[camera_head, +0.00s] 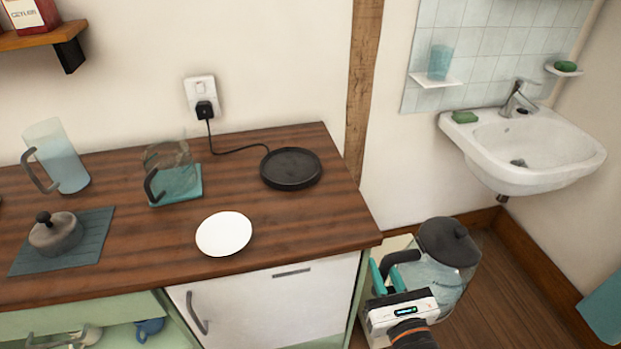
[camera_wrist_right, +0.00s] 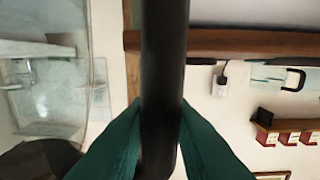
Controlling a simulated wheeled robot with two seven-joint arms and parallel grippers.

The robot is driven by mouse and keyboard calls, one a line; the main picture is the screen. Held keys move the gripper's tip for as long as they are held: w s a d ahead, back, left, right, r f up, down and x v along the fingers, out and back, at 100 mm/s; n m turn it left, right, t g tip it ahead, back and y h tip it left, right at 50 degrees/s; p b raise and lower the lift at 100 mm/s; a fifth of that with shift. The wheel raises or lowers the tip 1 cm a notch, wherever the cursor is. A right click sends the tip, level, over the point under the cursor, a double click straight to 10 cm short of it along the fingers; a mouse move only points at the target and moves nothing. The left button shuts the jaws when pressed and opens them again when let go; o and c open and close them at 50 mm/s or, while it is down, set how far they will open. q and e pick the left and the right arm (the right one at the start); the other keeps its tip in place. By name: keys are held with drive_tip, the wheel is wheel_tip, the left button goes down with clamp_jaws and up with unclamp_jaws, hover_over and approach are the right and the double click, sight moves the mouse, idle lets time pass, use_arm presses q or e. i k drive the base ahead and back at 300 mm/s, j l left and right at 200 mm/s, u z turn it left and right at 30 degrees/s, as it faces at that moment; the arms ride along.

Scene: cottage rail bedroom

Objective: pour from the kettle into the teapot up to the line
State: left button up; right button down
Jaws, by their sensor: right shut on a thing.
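The kettle (camera_head: 440,280) is clear glass with a dark lid and dark handle. My right gripper (camera_head: 388,272) is shut on its handle, also seen between the teal fingers in the right wrist view (camera_wrist_right: 162,90). The kettle is held off the counter's right end and looks about upright; its water level is hard to read. A glass vessel with a dark handle, apparently the teapot (camera_head: 180,158), stands open on a teal mat (camera_head: 190,198) on the counter. Its line cannot be made out. My left gripper is not in view.
The wooden counter (camera_head: 285,225) holds a black round kettle base (camera_head: 290,168), a white plate (camera_head: 224,233), a glass jug (camera_head: 62,160) and a grey knobbed object (camera_head: 56,234) on a slate mat. A sink (camera_head: 530,145) is at the right.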

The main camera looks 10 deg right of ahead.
sight(169, 167)
drive_tip(key=k+j, duration=0.1)
drive_tip(key=j, duration=1.3)
drive_tip(key=k+j, duration=0.15)
drive_tip(key=j, duration=0.6)
